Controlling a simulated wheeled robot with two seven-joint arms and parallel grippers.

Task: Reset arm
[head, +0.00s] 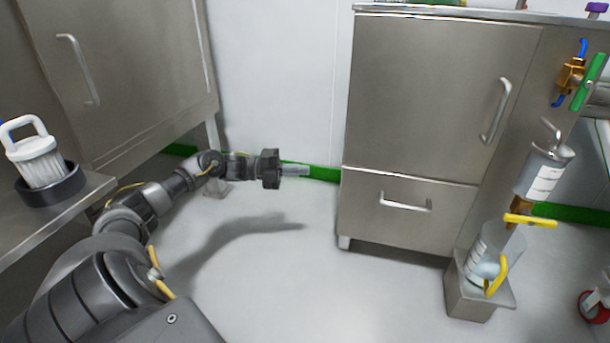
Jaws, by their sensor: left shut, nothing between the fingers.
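My left arm comes in from the lower left and stretches out over the floor in the head view. My left gripper (294,170) is at its end, pointing right, in the gap between the two steel cabinets. Its fingers are together and hold nothing. It is apart from the cabinets and touches nothing that I can see. My right gripper does not show in this view.
A steel cabinet (430,100) with a door and drawer stands right of the gripper. Another cabinet (130,60) stands at left. A white-handled filter (38,160) sits in a dark ring on the left bench (60,222). Piping with a yellow valve handle (530,221) stands at right. The middle floor is clear.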

